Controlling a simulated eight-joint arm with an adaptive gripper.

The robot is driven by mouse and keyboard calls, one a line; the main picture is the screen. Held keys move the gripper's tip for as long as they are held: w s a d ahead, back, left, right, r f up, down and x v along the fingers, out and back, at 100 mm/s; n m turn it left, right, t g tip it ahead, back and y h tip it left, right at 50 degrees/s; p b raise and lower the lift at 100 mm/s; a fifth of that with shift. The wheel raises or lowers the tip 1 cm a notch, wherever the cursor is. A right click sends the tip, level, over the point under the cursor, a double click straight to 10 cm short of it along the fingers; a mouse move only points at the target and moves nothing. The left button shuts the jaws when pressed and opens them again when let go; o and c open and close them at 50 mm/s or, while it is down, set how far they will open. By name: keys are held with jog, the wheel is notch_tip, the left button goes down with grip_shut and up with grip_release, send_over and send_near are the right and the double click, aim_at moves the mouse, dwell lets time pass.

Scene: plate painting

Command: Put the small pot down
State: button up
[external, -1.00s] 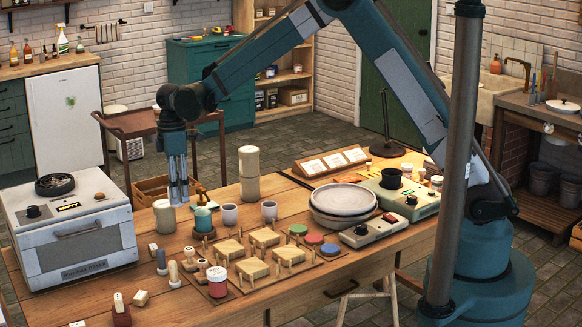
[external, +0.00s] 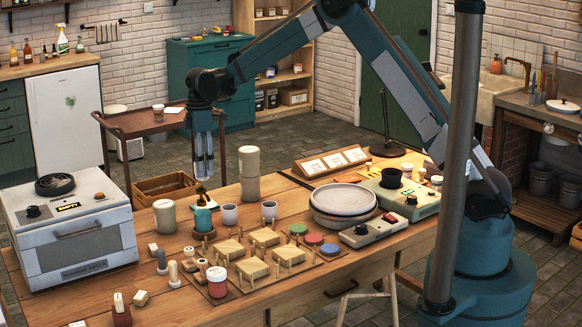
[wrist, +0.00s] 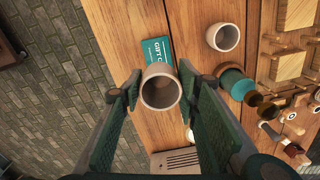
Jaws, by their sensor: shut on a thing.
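The small pot (wrist: 160,88) is a beige, open-topped cylinder in the wrist view. It sits between the two fingertips of my gripper (external: 204,172), which is shut on it. The pot covers part of a green card (wrist: 157,52) on the wooden table below. In the external view my gripper hangs over the back of the table, left of the tall beige cylinder (external: 249,176).
A short beige canister (external: 164,218) stands to the left, near the kiln (external: 72,265). Wooden stands and stamps fill the front. Bare wood (wrist: 118,35) shows along the back edge.

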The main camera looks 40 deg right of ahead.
jog(key=shift+f+b, duration=0.35)
jog(key=shift+f, duration=2.8)
jog(key=shift+f, duration=1.85)
jog(key=shift+f+b, duration=0.15)
jog(key=shift+b, duration=0.15)
jog(key=o, duration=0.9)
jog(key=shift+c, duration=0.2)
jog(key=shift+o, duration=0.3)
notch_tip(320, 180, up, 12)
jog(key=shift+w+r+p, duration=0.15)
jog(key=shift+p, duration=0.55)
